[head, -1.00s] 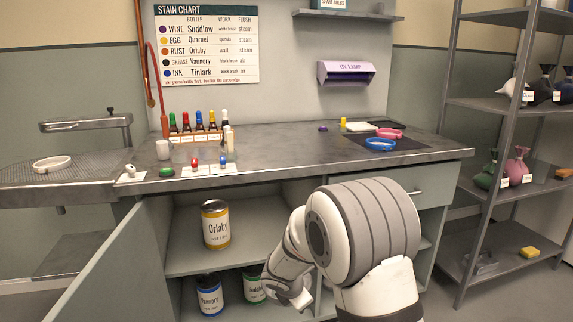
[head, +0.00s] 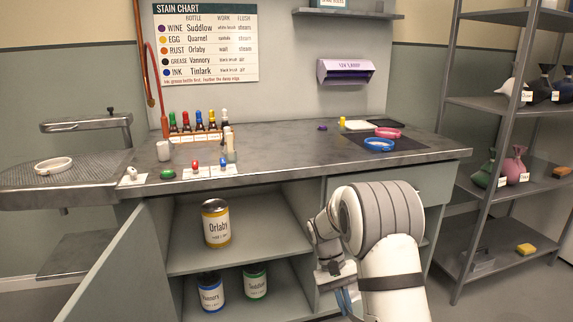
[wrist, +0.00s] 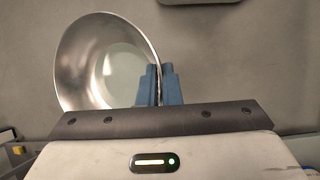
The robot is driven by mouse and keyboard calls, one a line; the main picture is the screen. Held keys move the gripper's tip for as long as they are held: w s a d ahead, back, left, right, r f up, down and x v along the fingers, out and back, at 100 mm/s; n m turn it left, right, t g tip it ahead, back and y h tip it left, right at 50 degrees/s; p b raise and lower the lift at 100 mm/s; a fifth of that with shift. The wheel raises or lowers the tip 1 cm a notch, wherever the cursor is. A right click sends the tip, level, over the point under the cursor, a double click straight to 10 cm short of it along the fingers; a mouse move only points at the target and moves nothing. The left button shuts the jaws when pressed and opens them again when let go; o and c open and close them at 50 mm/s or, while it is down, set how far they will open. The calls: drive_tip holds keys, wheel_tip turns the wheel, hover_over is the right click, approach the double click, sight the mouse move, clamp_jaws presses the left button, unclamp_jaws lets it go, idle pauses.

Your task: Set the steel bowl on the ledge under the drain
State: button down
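The steel bowl (wrist: 82,60) shows in the wrist view, left of centre, tipped with its open side toward the camera. The blue fingers of my gripper (wrist: 160,87) close on the bowl's right rim. In the head view my gripper (head: 345,298) hangs low in front of the cabinet, right of the open shelves; the bowl cannot be made out there.
The open cabinet door (head: 108,265) stands between my gripper and the ledge. Cans sit on the cabinet shelves, including Orlaby (head: 216,224) and Vannory (head: 210,291). The counter (head: 290,155) above holds bottles and brushes. A shelf rack (head: 478,190) stands at the right.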

wheel_tip(320, 180, up, 19)
drive_tip(key=s+p, duration=0.2)
drive_tip(key=p, duration=2.5)
drive_tip(key=shift+s, duration=0.15)
drive_tip(key=shift+f, duration=0.1)
